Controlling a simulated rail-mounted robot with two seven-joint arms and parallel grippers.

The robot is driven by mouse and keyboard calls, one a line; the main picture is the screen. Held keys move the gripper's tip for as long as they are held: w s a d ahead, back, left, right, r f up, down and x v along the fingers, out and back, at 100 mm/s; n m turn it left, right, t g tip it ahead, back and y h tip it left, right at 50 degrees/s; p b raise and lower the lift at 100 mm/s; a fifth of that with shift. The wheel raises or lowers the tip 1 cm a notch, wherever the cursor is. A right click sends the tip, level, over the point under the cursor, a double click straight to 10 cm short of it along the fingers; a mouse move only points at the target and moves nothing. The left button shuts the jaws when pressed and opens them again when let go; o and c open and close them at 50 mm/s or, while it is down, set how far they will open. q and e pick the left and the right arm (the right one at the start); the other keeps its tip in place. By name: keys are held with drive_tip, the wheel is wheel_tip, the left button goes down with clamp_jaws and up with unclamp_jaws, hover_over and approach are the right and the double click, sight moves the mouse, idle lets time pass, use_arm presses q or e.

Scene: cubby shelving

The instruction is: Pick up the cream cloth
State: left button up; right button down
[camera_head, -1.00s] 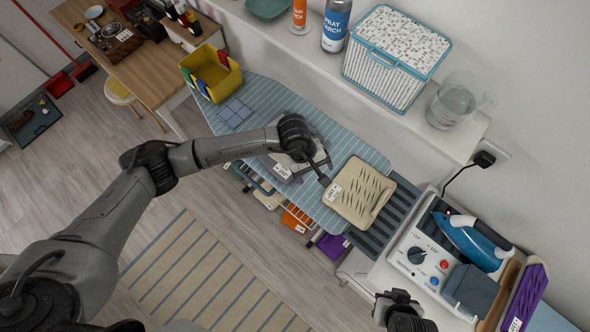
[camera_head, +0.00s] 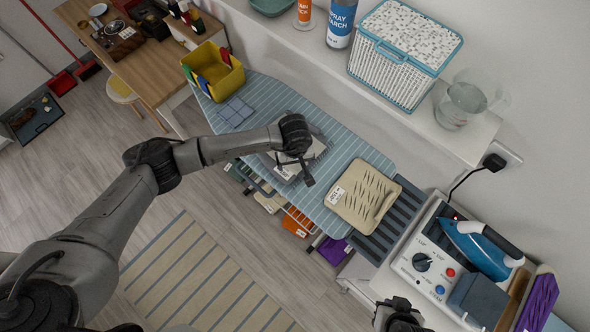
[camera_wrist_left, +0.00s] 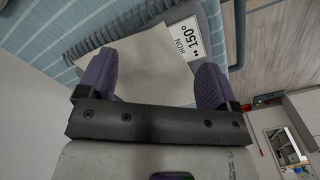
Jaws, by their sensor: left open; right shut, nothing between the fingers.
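The cream cloth (camera_wrist_left: 150,62) lies on top of a grey folded cloth (camera_wrist_left: 90,45) on the ironing board, with a white "IRON 150°" tag (camera_wrist_left: 187,38) beside it. My left gripper (camera_wrist_left: 156,68) is open over the cream cloth, its purple-padded fingers apart on either side of the visible cloth. I cannot tell whether they touch it. In the head view my left gripper (camera_head: 305,172) hides much of this pale stack (camera_head: 318,148). My right gripper (camera_head: 398,312) is shut and empty at the bottom edge, partly cut off.
A beige slotted piece with a tag (camera_head: 368,192) lies to the right on the blue striped ironing board (camera_head: 262,95). A yellow bin (camera_head: 215,78) stands at the board's far left end. A control unit with a blue iron (camera_head: 480,245) is at right. A shelf (camera_head: 400,112) runs behind.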

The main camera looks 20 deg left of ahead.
use_arm(q)
drive_tip(key=shift+f+b, duration=1.55)
drive_tip(key=shift+f, duration=0.75)
drive_tip(key=c, duration=1.4)
drive_tip(key=shift+c, duration=0.8)
wheel_tip(320, 180, up, 11)
drive_tip(key=p, duration=0.6)
drive_tip(key=shift+r+p, duration=0.15)
drive_tip(key=shift+p, duration=0.15)
clamp_jaws()
drive_tip(key=shift+r, duration=0.35)
wheel_tip(320, 180, up, 8)
drive_tip(key=p, duration=0.4)
hover_over(295, 169)
drive_tip(key=shift+r, duration=0.5)
drive_tip(key=shift+s, duration=0.1)
